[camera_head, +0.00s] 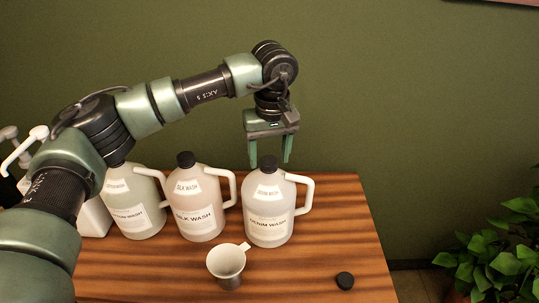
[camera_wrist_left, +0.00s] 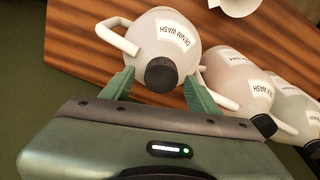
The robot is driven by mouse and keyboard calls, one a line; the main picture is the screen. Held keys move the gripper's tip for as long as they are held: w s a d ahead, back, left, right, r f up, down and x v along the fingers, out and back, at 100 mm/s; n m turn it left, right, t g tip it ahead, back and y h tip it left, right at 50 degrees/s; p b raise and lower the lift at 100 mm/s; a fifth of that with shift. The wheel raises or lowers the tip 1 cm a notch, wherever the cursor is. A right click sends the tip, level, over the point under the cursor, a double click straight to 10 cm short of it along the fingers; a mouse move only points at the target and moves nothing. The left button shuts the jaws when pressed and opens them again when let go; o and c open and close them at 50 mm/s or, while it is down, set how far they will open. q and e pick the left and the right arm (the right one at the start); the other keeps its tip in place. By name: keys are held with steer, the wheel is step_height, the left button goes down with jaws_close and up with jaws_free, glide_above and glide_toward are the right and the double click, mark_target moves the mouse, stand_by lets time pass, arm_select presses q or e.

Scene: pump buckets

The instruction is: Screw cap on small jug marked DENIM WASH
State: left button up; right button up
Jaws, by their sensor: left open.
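The translucent jug marked DENIM WASH (camera_head: 270,208) stands upright at the right end of a row of jugs, its white handle to the right. A black cap (camera_head: 268,162) sits on its neck; whether it is tight I cannot tell. My left gripper (camera_head: 270,154) is open above this jug, pointing down. In the left wrist view its two green fingers (camera_wrist_left: 160,82) are spread on either side of the cap (camera_wrist_left: 161,73), with nothing seen gripped. A loose black cap (camera_head: 345,281) lies on the table at the front right. My right gripper is not in view.
The SILK WASH jug (camera_head: 196,200) and another capped jug (camera_head: 138,208) stand to the left. A white measuring cup (camera_head: 227,266) stands in front.

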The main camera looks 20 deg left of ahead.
arm_select(q)
steer(key=n, duration=0.6)
steer(key=shift+n+g, duration=0.3)
steer(key=shift+n, duration=0.1)
steer(key=n, duration=0.5)
steer(key=shift+n+g+y, duration=0.3)
steer(key=shift+n+g, duration=0.1)
jaws_close()
steer(key=m, duration=0.5)
steer(key=shift+r+t, duration=0.1)
steer(key=shift+t, duration=0.3)
steer(key=shift+o, duration=0.3)
jaws_free()
steer(key=shift+m, duration=0.3)
